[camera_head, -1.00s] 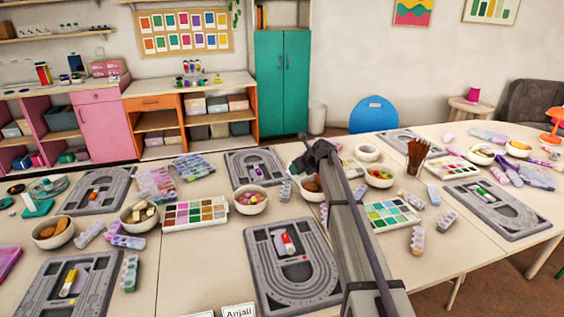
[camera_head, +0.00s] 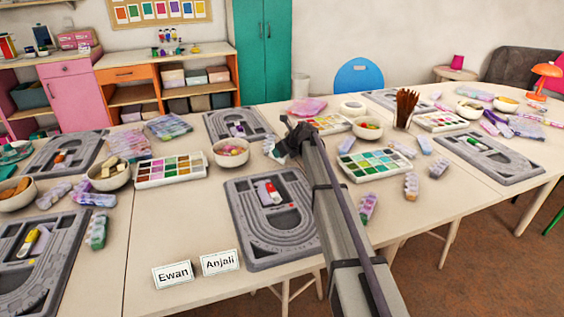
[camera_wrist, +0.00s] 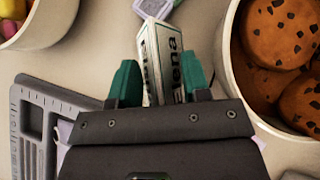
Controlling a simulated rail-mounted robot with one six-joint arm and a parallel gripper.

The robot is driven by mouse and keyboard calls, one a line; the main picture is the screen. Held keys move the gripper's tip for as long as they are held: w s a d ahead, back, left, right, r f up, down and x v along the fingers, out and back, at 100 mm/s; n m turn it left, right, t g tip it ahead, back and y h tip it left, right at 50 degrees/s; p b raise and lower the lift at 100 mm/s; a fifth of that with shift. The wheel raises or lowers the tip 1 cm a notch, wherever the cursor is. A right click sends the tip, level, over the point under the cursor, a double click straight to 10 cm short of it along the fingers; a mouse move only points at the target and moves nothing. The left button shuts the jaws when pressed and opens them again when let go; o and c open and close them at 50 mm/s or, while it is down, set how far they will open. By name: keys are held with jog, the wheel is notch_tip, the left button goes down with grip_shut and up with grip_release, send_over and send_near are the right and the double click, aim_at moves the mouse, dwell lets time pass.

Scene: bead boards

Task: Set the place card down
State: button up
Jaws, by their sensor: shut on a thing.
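The place card (camera_wrist: 152,50) is white with dark lettering ending in "ena"; part of its name is covered. In the wrist view my gripper (camera_wrist: 160,83) is shut on it, with a green fingertip on each side. The card stands out beyond the fingertips, over or on the pale table; I cannot tell whether it touches. In the head view my gripper (camera_head: 290,142) is over the table's middle, behind the near bead board (camera_head: 245,240), and the card cannot be made out.
In the wrist view a cookie bowl (camera_wrist: 228,75) is close on the right, a candy bowl (camera_wrist: 40,30) at upper left, and a bead board (camera_wrist: 45,110) at left. Paint palettes (camera_head: 170,183) and a brush cup (camera_head: 404,118) stand around. Bare table shows around the two standing cards.

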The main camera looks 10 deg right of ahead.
jog(key=shift+f, duration=0.9)
jog(key=shift+r, duration=0.3)
jog(key=shift+f, duration=0.15)
jog(key=o, duration=1)
jog(key=p+v, duration=0.8)
jog(key=v, duration=0.4)
jog(key=shift+p, duration=0.4)
